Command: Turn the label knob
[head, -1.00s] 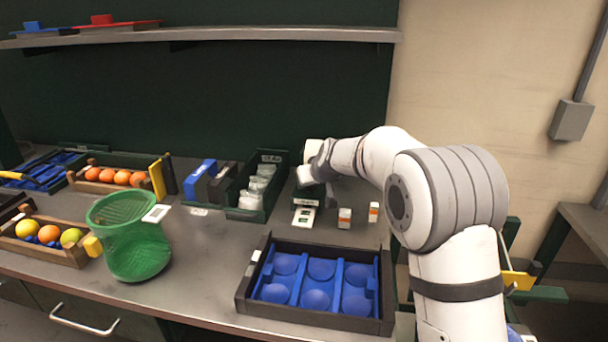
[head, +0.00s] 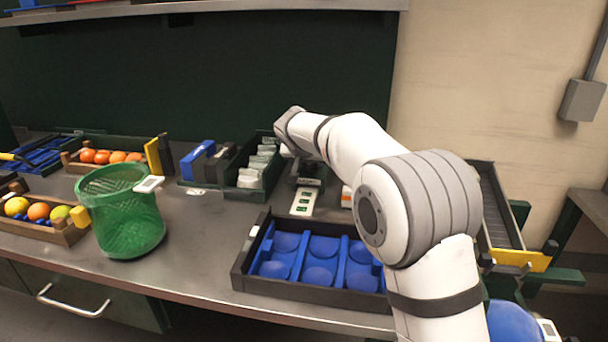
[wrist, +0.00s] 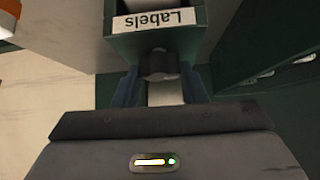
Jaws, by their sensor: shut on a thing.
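The label dispenser is a dark green box with a white "Labels" plate, upside down at the top of the wrist view (wrist: 155,45). Its dark round knob (wrist: 158,64) sits on the face below the plate. My gripper (wrist: 160,82) has a finger on each side of the knob and is shut on it. In the head view the dispenser (head: 309,172) stands at the back of the bench, partly hidden by my wrist. A white strip with green marks (head: 303,202) lies in front of it. My fingers are hidden in the head view.
A green bin of clear packets (head: 246,192) stands just left of the dispenser. A black tray with blue cups (head: 240,280) lies in front. A green mesh basket (head: 130,225) and fruit crates (head: 70,235) are at the left. A small orange-white box (head: 347,197) is close to my arm.

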